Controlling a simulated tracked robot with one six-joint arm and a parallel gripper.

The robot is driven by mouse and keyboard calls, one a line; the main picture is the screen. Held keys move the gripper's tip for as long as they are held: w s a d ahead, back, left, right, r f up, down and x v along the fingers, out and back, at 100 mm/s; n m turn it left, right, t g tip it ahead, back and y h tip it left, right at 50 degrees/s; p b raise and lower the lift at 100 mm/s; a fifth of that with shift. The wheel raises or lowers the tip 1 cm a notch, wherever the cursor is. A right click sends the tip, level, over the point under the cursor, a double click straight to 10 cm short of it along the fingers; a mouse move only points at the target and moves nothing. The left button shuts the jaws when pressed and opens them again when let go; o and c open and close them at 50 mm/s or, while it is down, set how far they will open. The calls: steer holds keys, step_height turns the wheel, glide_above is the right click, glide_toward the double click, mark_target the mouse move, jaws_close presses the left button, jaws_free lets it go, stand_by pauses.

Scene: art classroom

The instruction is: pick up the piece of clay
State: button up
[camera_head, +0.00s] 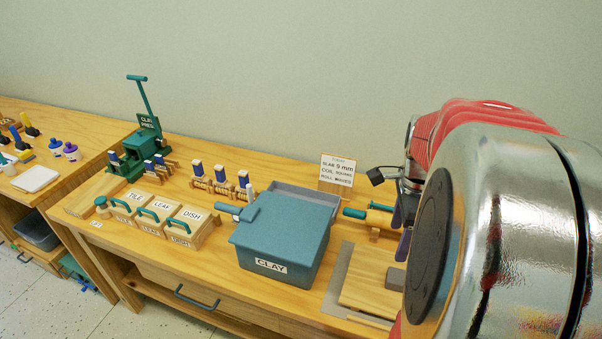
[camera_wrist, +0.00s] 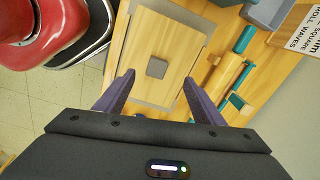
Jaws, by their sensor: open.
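A small grey piece of clay (camera_wrist: 157,68) lies on a wooden board (camera_wrist: 170,30) in the wrist view. In the head view the grey clay (camera_head: 396,279) shows at the right, partly hidden by my arm. My gripper (camera_wrist: 157,82) is open and empty, its two purple fingers apart on either side of the clay in the picture. The fingers appear above the board; I cannot tell the exact height. In the head view my gripper (camera_head: 401,230) is mostly hidden behind my arm.
A blue bin marked CLAY (camera_head: 272,266) stands left of the board. A green-handled rolling pin (camera_wrist: 232,70) lies beside the board. A sign (camera_head: 337,170) stands behind. Lidded boxes (camera_head: 181,228) and a green clay press (camera_head: 138,150) are farther left on the table.

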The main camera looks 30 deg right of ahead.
steer(key=shift+s+d+f+m, duration=0.3)
steer(key=shift+s+d+m, duration=0.1)
steer(key=shift+d+m, duration=0.2)
steer(key=shift+s+d+f+m, duration=0.25)
steer(key=shift+s+d+m, duration=0.2)
steer(key=shift+d, duration=0.2)
steer(key=shift+f, duration=0.1)
glide_above(396, 279)
step_height(396, 279, down, 8)
steer(key=shift+d+f, duration=0.1)
steer(key=shift+f, duration=0.15)
steer(key=shift+f, duration=2.6)
steer(key=shift+c, duration=0.4)
steer(key=c, duration=1.2)
